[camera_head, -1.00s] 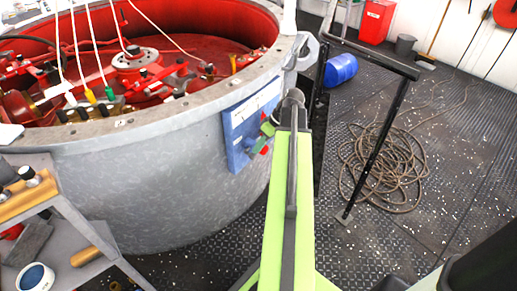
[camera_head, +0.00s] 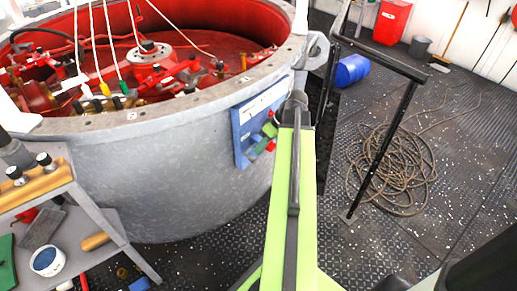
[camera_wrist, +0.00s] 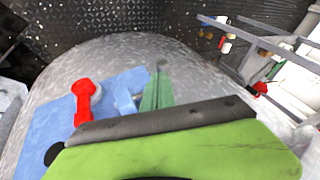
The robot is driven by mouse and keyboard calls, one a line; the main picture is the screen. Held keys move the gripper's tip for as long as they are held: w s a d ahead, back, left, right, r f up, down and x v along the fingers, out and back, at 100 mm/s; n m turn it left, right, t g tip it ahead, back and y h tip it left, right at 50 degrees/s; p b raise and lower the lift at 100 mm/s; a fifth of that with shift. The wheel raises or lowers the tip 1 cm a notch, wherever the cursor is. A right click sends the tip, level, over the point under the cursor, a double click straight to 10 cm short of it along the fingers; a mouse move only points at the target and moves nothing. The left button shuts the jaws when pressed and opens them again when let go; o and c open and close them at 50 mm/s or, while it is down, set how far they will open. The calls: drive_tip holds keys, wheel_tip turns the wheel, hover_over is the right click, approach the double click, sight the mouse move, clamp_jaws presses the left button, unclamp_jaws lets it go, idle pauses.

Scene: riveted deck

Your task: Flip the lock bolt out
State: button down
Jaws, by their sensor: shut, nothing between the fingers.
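A blue panel (camera_head: 245,141) is fixed on the side of the round grey tank; it also shows in the wrist view (camera_wrist: 42,135). On it are a red handle (camera_wrist: 83,100), a small light-blue block and a green piece (camera_wrist: 157,92); in the head view the red (camera_head: 271,146) and green (camera_head: 269,129) parts sit at its right edge. I cannot tell which part is the lock bolt. My gripper (camera_wrist: 155,120), green with a dark edge, is shut and empty, in front of the panel's lower part in the wrist view. In the head view my arm's end hides its fingers.
The grey tank (camera_head: 160,180) has an open, red interior with machinery. A shelf cart (camera_head: 90,208) with tools stands at the left. A black railing (camera_head: 384,150), coiled rope (camera_head: 410,175) and blue drum (camera_head: 351,70) are at the right. Some deck floor there is free.

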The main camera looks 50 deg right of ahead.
drive_tip(key=p+v, duration=0.6)
drive_tip(key=v, duration=0.2)
drive_tip(key=shift+s, duration=0.2)
